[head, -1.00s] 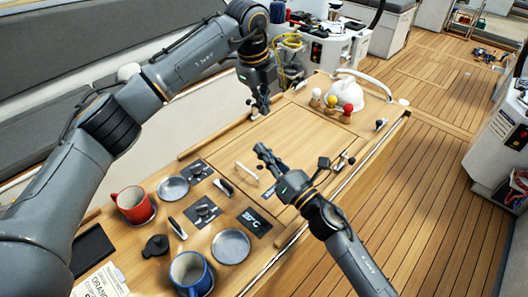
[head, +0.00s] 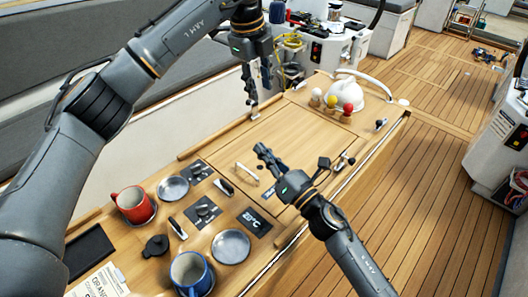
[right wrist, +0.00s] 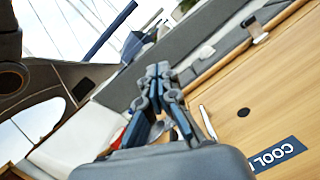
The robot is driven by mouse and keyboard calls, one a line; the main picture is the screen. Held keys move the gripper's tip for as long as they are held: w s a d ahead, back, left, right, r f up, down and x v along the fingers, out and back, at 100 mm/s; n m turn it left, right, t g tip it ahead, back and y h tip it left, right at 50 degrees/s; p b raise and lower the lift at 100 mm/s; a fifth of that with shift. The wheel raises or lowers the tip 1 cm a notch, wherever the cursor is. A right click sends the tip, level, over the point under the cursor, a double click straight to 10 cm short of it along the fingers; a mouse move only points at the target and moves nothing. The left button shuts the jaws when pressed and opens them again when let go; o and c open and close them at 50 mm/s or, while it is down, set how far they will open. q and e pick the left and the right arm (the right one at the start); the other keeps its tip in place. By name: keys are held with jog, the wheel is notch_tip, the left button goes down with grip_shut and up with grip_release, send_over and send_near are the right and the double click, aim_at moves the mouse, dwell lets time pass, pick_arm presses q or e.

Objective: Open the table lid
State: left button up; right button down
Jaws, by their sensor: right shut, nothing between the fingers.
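The table lid (head: 290,125) is a flat wooden panel set into the table top, lying closed. A pale bar handle (head: 247,174) stands near its left end. It also shows as a white bar (right wrist: 207,122) in the right wrist view. My left gripper (head: 260,96) hangs above the table's far edge, its two fingers apart and empty, away from the handle. My right gripper (head: 262,150) is shut and empty, raised over the lid near the handle. In the right wrist view its fingers (right wrist: 158,72) are together.
Left of the lid are a red mug (head: 132,203), a blue mug (head: 190,272), plates (head: 231,246) and cutlery. A white domed compass (head: 346,97) and several colored knobs (head: 332,101) are at the far end.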

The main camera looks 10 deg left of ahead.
pick_arm(q)
jog(key=r, duration=0.5)
jog(key=shift+s+a+r, duration=0.2)
jog(key=shift+s+a, duration=0.1)
jog(key=shift+s, duration=0.1)
pick_arm(e)
jog(key=v, duration=1.2)
